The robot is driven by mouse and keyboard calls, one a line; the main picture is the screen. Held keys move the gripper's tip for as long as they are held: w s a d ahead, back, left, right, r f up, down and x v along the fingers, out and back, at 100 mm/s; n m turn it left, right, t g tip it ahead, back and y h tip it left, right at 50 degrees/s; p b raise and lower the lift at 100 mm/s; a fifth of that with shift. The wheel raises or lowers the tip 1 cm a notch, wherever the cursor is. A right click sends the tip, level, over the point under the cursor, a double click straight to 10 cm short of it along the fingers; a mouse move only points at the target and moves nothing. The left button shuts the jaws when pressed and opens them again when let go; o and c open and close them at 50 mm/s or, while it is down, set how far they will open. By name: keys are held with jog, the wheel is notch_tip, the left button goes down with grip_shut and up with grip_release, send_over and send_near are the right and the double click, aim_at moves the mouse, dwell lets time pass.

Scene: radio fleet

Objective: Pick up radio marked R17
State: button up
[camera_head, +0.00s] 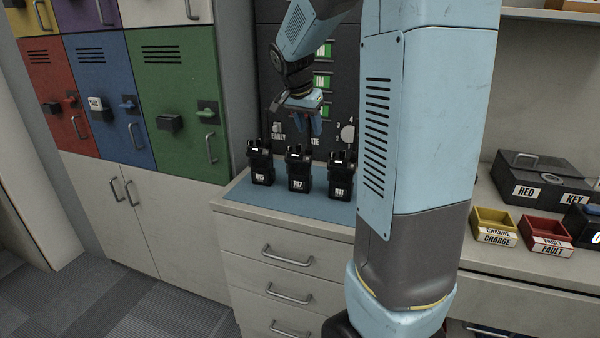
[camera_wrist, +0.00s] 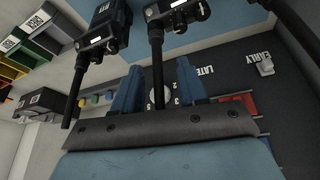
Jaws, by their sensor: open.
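The radio marked R17 (camera_head: 299,172) is black and stands upright, in the middle of three radios on a blue mat (camera_head: 275,204) on the counter. My gripper (camera_head: 309,124) is open and empty above and behind it in the head view. In the wrist view, the blue fingers of my gripper (camera_wrist: 159,68) are spread apart. The middle radio (camera_wrist: 178,10), seemingly R17, shows at the top edge, partly cut off. Its antenna appears between the fingers; whether it is truly between them I cannot tell.
A similar radio (camera_head: 261,165) stands close on the left, and another (camera_head: 341,174) on the right, near my arm in the picture. A dark panel is behind. Yellow (camera_head: 494,226) and red (camera_head: 546,234) trays and a black box (camera_head: 543,180) lie farther right.

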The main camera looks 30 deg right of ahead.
jog(key=shift+x, duration=0.95)
grip_shut()
jog(key=shift+s, duration=0.1)
dwell(0.6)
